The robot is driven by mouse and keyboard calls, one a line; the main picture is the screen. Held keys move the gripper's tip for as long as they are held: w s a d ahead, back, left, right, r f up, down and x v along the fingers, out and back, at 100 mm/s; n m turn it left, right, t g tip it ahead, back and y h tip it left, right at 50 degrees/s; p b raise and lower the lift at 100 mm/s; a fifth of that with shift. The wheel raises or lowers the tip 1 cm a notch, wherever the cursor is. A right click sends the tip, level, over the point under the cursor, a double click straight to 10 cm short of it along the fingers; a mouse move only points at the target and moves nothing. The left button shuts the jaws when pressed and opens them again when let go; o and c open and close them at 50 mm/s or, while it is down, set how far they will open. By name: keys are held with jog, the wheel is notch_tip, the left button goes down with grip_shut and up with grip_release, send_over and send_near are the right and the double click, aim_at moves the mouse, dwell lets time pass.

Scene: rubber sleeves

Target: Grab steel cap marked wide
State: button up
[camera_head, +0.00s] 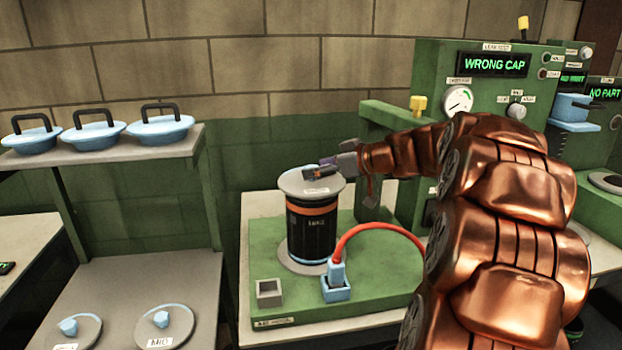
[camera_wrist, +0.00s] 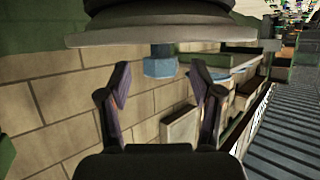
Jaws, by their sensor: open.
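A grey steel cap (camera_head: 296,185) with a small label lies on top of a black sleeve (camera_head: 312,240) with an orange band, on the green test stand; I cannot read the cap's label surely. My gripper (camera_head: 322,170) is just above this cap. In the wrist view the scene appears upside down: the cap's disc (camera_wrist: 162,36) is at the top and its blue hex knob (camera_wrist: 160,64) points down. My open gripper (camera_wrist: 161,80) has a finger on either side of the knob, with gaps. Two more grey caps lie on the lower left shelf: one (camera_head: 165,324) reads "MID", the other (camera_head: 75,333) is unclear.
The green machine's display (camera_head: 494,64) reads "WRONG CAP". A red hose (camera_head: 385,229) arches from a blue fitting (camera_head: 336,286) beside the sleeve. Several blue lids (camera_head: 94,134) with black handles stand on the upper left shelf (camera_head: 130,148). A small grey square socket (camera_head: 269,292) sits front left.

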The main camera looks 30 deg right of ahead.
jog(key=shift+x, duration=1.2)
jog(key=shift+c, duration=0.3)
grip_shut()
